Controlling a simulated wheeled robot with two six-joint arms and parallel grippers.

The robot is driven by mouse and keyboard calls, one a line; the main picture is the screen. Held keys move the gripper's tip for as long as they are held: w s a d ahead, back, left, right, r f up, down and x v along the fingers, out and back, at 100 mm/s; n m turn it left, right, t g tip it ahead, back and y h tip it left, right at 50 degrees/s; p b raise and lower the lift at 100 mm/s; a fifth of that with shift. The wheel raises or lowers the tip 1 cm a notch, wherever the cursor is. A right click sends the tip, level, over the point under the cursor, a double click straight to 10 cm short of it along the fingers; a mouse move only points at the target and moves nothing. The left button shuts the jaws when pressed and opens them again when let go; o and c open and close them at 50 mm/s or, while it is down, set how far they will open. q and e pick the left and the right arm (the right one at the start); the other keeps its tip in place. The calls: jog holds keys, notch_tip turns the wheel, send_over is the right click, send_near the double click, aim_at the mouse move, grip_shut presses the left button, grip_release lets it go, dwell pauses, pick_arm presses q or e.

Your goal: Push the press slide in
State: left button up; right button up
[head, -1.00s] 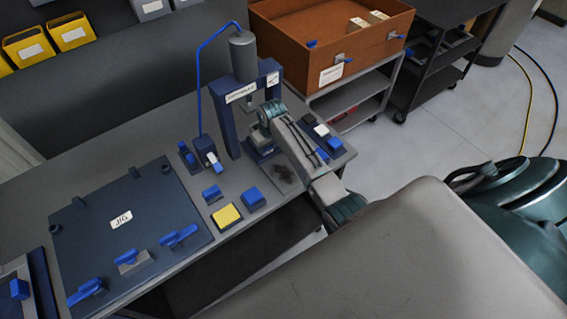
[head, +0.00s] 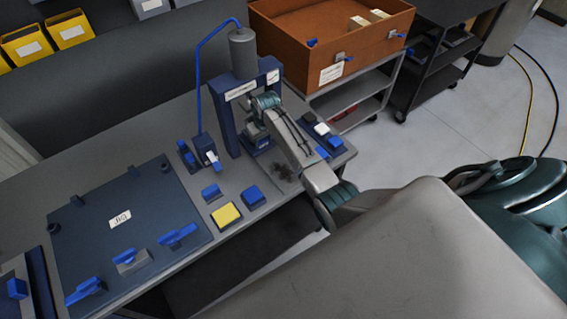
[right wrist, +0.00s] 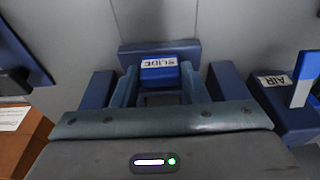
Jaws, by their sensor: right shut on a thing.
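The press (head: 243,62) is a dark blue frame with a grey cylinder on top, standing at the back right of the bench. Its slide (right wrist: 158,75), a blue block with a white SLIDE label, shows in the right wrist view between my two fingers. My right gripper (right wrist: 159,88) is shut on the slide's block. In the head view my right wrist reaches into the front of the press and hides most of the slide and my fingertips. My left gripper is in neither view now.
A blue AIR unit (right wrist: 283,102) with an upright lever stands beside the press. The jig plate (head: 92,228) with blue clamps lies on the bench's left. A yellow-topped block (head: 226,214) sits near the front edge. An orange-brown bin (head: 290,62) stands behind right.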

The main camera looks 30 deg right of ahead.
jog(key=o, duration=0.8)
jog(key=shift+r, duration=0.1)
notch_tip(320, 180, up, 3)
jog(key=p, duration=0.3)
jog(key=shift+r+p, duration=0.35)
jog(key=shift+r, duration=0.3)
jog(key=shift+r, duration=0.1)
jog(key=r, duration=0.3)
jog(key=shift+s+r, duration=0.4)
